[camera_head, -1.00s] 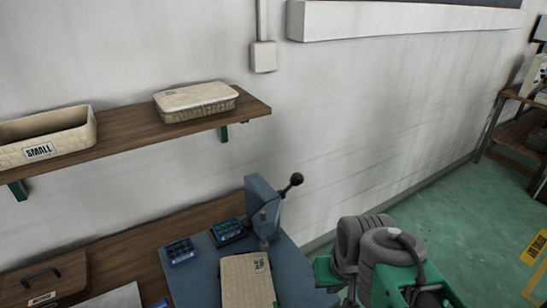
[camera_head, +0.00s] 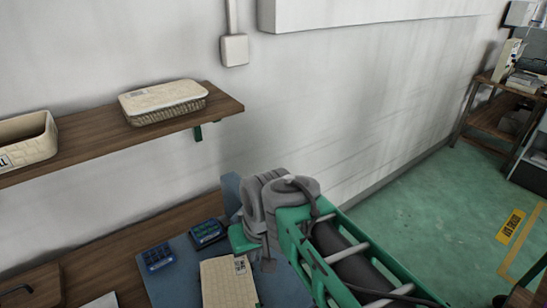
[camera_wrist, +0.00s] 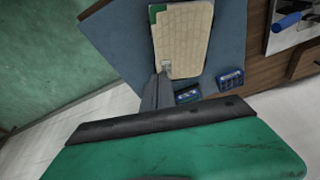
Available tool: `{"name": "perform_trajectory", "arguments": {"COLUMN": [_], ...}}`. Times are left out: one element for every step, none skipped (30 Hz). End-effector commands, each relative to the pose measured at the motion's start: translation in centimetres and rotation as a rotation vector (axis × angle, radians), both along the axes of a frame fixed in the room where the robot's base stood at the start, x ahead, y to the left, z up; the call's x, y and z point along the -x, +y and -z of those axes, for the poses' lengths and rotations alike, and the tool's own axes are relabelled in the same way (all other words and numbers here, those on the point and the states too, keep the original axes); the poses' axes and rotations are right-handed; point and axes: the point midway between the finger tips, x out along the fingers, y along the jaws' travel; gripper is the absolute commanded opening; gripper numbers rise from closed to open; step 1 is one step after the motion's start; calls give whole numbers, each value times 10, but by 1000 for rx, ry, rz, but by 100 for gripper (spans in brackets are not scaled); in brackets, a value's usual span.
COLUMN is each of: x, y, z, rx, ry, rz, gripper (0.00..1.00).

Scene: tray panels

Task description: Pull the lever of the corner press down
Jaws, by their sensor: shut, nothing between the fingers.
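The blue-grey corner press (camera_head: 230,188) stands at the back of the bench against the wall. In the head view my arm covers most of it. Its lever with the black ball knob is hidden now, so I cannot tell its angle. A beige tray panel (camera_head: 226,284) lies in front of the press; it also shows in the wrist view (camera_wrist: 188,38). My gripper (camera_head: 268,264) is shut and empty, pointing down just right of the panel. In the wrist view its narrow grey fingers (camera_wrist: 164,72) overlap the panel's near end. I cannot tell whether it touches the press.
Two small blue bins (camera_head: 158,257) (camera_head: 207,232) sit left of the press on the blue mat (camera_head: 180,287). A wooden shelf (camera_head: 95,145) above carries two beige baskets. The wall (camera_head: 340,100) is close behind; green floor lies open at the right.

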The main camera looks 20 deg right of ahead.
Motion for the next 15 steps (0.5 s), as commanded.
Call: {"name": "perform_trajectory", "arguments": {"x": [-23, -38, -60, -77, -93, -113, -126, -137, -149, -155, -160, -165, -168, -169, -171], "y": [-1, -3, -8, -14, -23, -37, -50, -63, -83, -96, -109, -125, -134, -142, -149], "z": [-39, -59, -87, -109, -129, -153, -169, -183, -198, -207, -213, -220, -224, -226, -227], "rx": [-33, -57, -91, -114, -136, -158, -170, -179, -185, -187, -187, -185, -182, -179, -177], "ry": [2, 4, 10, 14, 21, 28, 34, 38, 46, 51, 56, 60, 63, 64, 66], "rz": [24, 40, 61, 79, 96, 117, 131, 144, 160, 170, 179, 189, 195, 199, 203], "gripper": [0, 0, 0, 0, 0, 0, 0, 0, 0, 0, 0, 0, 0, 0, 0]}}
